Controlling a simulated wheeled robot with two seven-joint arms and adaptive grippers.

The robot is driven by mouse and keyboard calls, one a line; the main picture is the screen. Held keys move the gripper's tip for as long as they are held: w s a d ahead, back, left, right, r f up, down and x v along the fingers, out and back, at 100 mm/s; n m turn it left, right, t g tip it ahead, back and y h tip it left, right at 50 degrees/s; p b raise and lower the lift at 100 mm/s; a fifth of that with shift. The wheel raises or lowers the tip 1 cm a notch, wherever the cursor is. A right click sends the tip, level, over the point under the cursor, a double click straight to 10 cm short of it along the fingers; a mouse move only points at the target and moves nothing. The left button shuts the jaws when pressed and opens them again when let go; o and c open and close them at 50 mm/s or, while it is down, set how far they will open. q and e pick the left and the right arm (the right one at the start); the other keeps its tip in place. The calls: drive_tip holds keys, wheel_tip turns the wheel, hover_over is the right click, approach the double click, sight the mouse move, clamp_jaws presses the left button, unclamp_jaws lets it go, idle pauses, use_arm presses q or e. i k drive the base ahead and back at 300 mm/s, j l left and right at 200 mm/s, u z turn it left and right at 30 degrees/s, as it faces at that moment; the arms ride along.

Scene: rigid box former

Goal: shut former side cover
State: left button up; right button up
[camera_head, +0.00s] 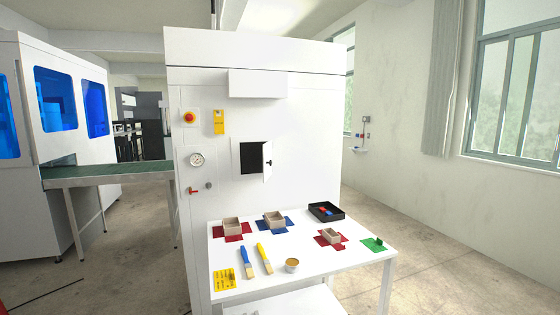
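The box former (225,205) is a tall white cabinet in the middle of the head view. Its side cover (267,162) is a small white door with a dark handle, hinged at the right of a dark square opening (250,158). The cover stands open, swung outward, and the opening is exposed. Neither of my grippers shows in this view.
A white table (318,262) stands before the cabinet, below the opening. It holds small boxes on red and blue mats, a black tray (326,211), brushes and a cup (292,265). A green conveyor (110,171) is at left. Floor at right is clear.

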sight(267, 147)
drive_tip(key=i+l, duration=0.1)
drive_tip(key=k+l+u, duration=0.1)
drive_tip(key=l, duration=0.3)
drive_tip(key=l+u, duration=0.15)
drive_tip(key=l, duration=0.25)
drive_tip(key=k+l+u, duration=0.1)
drive_tip(key=l, duration=0.3)
drive_tip(key=k+l+u, duration=0.15)
drive_tip(key=l, duration=0.2)
drive_tip(key=l+u, duration=0.3)
drive_tip(key=l, duration=0.85)
drive_tip(key=i+l+u, duration=0.15)
drive_tip(key=l, duration=0.25)
drive_tip(key=i+l+u, duration=0.15)
drive_tip(key=l, duration=0.25)
drive_tip(key=l+u, duration=0.15)
drive_tip(key=l, duration=0.25)
drive_tip(key=i+l+u, duration=0.25)
drive_tip(key=l, duration=0.4)
drive_tip(key=i+l+u, duration=0.1)
drive_tip(key=i+l, duration=0.15)
drive_tip(key=l, duration=0.1)
